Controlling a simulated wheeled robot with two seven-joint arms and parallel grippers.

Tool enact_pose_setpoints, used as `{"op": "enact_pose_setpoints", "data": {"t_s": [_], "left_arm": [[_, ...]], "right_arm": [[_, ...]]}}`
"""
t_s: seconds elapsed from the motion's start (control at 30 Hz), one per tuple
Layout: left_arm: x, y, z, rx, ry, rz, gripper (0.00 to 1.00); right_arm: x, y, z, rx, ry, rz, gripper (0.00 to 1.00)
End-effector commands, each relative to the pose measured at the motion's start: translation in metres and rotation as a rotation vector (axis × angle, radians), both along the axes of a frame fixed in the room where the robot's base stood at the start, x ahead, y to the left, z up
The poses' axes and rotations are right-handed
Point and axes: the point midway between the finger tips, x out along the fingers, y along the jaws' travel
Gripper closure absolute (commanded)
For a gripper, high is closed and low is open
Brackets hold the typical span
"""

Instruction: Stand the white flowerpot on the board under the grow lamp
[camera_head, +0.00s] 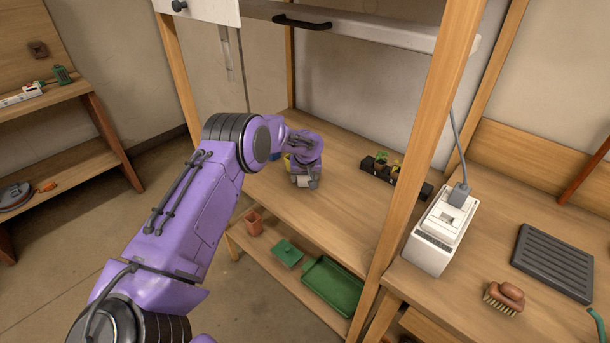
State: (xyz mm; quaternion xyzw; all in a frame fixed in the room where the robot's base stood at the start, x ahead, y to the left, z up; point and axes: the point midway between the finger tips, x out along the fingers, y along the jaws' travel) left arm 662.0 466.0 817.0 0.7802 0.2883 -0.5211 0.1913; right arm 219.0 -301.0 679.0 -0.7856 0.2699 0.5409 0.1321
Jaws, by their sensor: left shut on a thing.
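My left gripper (306,182) is over the wooden board (335,217) of the rack, under the grow lamp (390,34). It is shut on the white flowerpot (307,181), of which only a small pale patch shows. My wrist and fingers hide the rest of it. I cannot tell whether the pot touches the board or is held just above it. The grow lamp is a long white bar with a black handle across the rack. My right gripper is not in view.
Something blue and yellow shows partly behind my wrist. Wooden posts frame the rack. A white box with a cord (437,236) and a brush (505,296) are on the right bench. The board's front is clear.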

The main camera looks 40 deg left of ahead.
Motion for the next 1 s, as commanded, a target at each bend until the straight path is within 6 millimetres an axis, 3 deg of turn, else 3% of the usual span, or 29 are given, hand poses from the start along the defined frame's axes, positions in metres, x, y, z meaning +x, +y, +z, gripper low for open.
{"op": "enact_pose_setpoints", "data": {"t_s": [0.27, 0.3, 0.33, 0.37, 0.6, 0.73, 1.0], "left_arm": [[0.0, 0.0, -0.004, -0.001, -0.001, 0.001, 0.65], [0.0, 0.0, -0.003, -0.001, -0.001, 0.001, 0.19], [0.0, 0.0, -0.003, -0.001, -0.001, 0.001, 0.09], [0.0, 0.0, -0.003, -0.001, -0.001, 0.001, 0.06], [0.0, 0.0, -0.002, -0.001, -0.001, 0.001, 0.06], [0.0, -0.003, 0.008, -0.001, -0.003, -0.001, 0.06], [-0.02, -0.019, 0.069, -0.001, -0.006, -0.001, 0.06]], "right_arm": [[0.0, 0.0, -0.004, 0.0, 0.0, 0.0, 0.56], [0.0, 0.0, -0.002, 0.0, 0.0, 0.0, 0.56], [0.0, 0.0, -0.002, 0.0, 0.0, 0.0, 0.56], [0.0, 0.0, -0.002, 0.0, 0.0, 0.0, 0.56], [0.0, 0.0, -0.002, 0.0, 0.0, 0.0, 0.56], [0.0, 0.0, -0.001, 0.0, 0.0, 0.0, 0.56], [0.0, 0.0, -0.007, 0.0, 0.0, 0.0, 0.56]]}}
